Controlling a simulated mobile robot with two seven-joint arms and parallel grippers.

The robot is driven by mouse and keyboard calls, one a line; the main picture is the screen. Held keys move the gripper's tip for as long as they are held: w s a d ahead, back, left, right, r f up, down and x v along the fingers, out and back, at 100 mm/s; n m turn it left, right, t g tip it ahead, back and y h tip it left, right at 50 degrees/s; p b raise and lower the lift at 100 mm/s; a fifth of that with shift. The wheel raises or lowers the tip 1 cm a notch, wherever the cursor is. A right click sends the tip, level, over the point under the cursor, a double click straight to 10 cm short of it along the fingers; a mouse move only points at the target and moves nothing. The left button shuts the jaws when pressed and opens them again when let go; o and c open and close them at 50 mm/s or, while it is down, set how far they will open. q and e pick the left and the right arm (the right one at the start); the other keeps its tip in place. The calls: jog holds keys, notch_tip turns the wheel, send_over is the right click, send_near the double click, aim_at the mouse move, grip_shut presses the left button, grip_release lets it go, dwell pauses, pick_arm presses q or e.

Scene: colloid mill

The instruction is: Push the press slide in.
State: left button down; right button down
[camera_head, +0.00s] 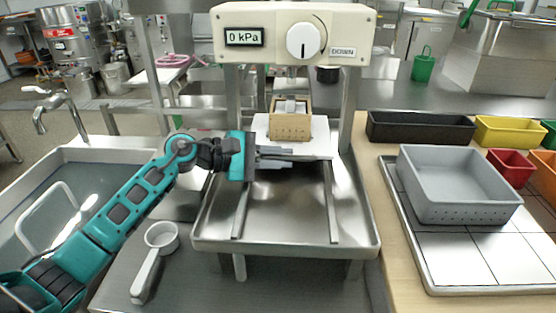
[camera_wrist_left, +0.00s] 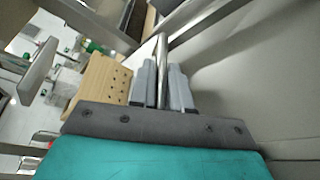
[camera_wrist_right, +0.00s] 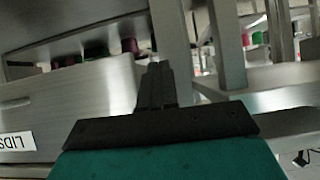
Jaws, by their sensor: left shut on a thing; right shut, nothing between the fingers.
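The press stands in the middle of the head view, with a cream head (camera_head: 350,50), a "0 kPa" display, a white knob and a "DOWN" label. Its slide (camera_head: 318,147) is a pale plate above the two rails of the metal tray, carrying a perforated wooden mould (camera_head: 290,128). My left gripper (camera_head: 288,156) is at the slide's front edge. In the left wrist view its fingers (camera_wrist_left: 163,85) are shut on a shiny metal bar, seemingly the slide's handle; the mould is beside them. My right gripper (camera_wrist_right: 156,85) is shut and empty, seen only in the right wrist view.
A sink (camera_head: 75,165) with a tap is at left, and a white scoop (camera_head: 152,260) lies on the counter. At right are a grey perforated box (camera_head: 455,190) on a tiled tray, a black bin (camera_head: 420,127) and coloured bins. The press tray's front (camera_head: 285,225) is clear.

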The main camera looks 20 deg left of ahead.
pick_arm(q)
jog(key=c, duration=1.2)
grip_release()
jog(key=shift+w+a, duration=0.1)
jog(key=shift+w, duration=0.15)
jog(key=shift+o, duration=0.2)
jog(key=b+v, duration=0.1)
jog(key=v, duration=1.2)
jog(key=shift+f, duration=0.1)
